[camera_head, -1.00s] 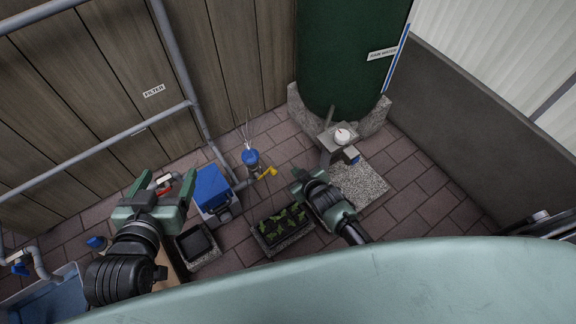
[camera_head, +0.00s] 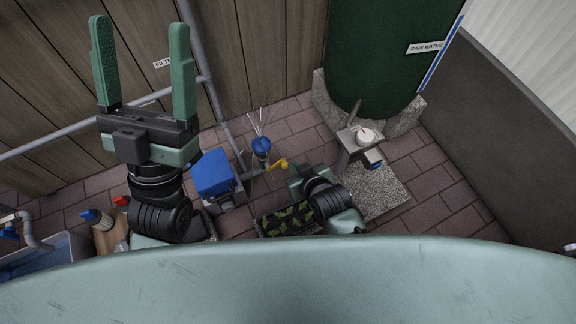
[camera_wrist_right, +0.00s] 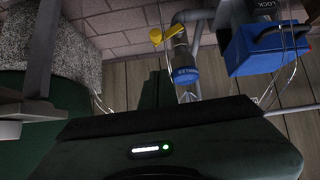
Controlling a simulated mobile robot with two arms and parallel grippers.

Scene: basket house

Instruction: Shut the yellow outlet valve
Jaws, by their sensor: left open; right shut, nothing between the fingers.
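The yellow valve handle (camera_head: 278,165) sits on the grey outlet pipe beside a blue-topped fitting (camera_head: 261,147). In the right wrist view the yellow handle (camera_wrist_right: 168,34) is at top centre, above the blue collar (camera_wrist_right: 186,76). My right gripper (camera_head: 295,178) is shut and empty, just below and right of the handle in the head view. Its dark fingers (camera_wrist_right: 151,86) point toward the handle in the wrist view; I cannot tell whether they touch it. My left gripper (camera_head: 141,45) is open and empty, raised at the left in front of the wooden wall, well away from the valve.
A blue box (camera_head: 212,174) stands left of the valve. A planter with seedlings (camera_head: 290,219) lies below it. The green rain-water tank (camera_head: 380,60) stands on a stone base at right, with a small stand (camera_head: 350,140) in front. Paving (camera_head: 440,190) at right is clear.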

